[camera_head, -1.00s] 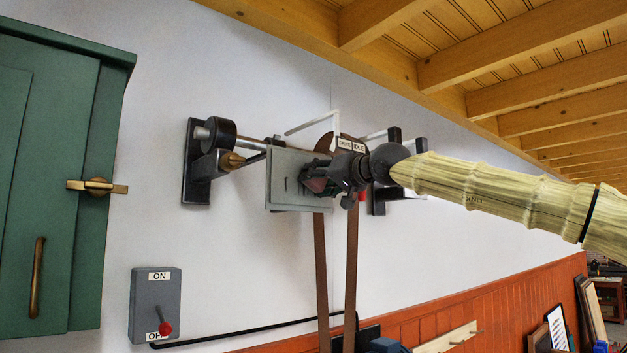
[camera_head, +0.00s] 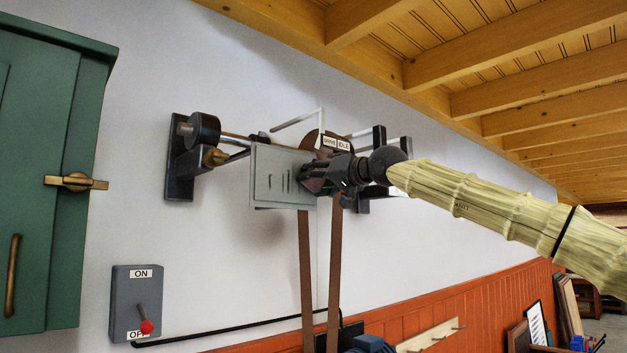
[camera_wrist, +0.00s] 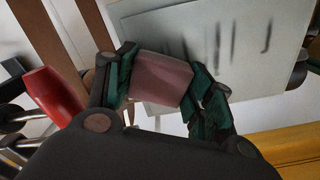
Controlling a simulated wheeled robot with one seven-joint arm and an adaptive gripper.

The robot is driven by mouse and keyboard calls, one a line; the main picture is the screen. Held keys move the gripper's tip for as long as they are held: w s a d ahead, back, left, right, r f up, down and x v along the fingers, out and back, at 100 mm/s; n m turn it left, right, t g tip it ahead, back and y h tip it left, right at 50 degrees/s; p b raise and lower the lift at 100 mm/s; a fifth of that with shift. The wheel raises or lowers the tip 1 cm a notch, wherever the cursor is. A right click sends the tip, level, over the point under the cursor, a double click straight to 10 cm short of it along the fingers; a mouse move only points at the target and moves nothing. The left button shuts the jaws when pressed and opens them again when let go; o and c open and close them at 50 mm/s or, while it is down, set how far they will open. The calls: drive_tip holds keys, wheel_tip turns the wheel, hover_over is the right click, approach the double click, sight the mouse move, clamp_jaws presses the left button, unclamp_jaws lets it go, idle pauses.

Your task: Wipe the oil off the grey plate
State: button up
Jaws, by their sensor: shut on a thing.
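The grey plate (camera_head: 265,165) hangs on the wall machine, with several dark oil streaks on its face; they also show on the plate in the wrist view (camera_wrist: 240,75). My gripper (camera_head: 312,175) is at the plate's right side in the head view and covers part of it. In the wrist view my gripper (camera_wrist: 160,85) is shut on a pinkish-brown wiping pad (camera_wrist: 160,80), held between green fingertips. The pad overlaps the plate's edge in that view; I cannot tell whether it touches.
Labels reading IDLE (camera_head: 343,144) sit above my gripper. Two brown belts (camera_head: 306,260) hang below. A red part (camera_wrist: 52,95) is left of my fingers in the wrist view. A switch box (camera_head: 135,300) and green cabinet (camera_head: 60,200) stand at left.

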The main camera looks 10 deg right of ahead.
sight(269, 173)
drive_tip(key=shift+s+a, duration=1.05)
drive_tip(key=shift+a, duration=0.35)
drive_tip(key=shift+s+a, duration=1)
drive_tip(key=shift+a, duration=0.35)
drive_tip(key=shift+s+a, duration=1.05)
drive_tip(key=shift+a, duration=0.35)
drive_tip(key=shift+s+a, duration=0.45)
drive_tip(key=shift+a, duration=0.25)
drive_tip(key=shift+s+a, duration=0.45)
drive_tip(key=shift+a, duration=0.2)
drive_tip(key=shift+r, duration=0.2)
drive_tip(key=shift+w+d+r, duration=0.1)
drive_tip(key=shift+w+d, duration=0.2)
drive_tip(key=shift+d, duration=0.1)
drive_tip(key=shift+w+d, duration=1.25)
drive_tip(key=shift+d, duration=0.45)
drive_tip(key=shift+w+d, duration=1.25)
drive_tip(key=shift+d, duration=0.5)
drive_tip(key=shift+w+d, duration=1.25)
drive_tip(key=shift+d, duration=0.45)
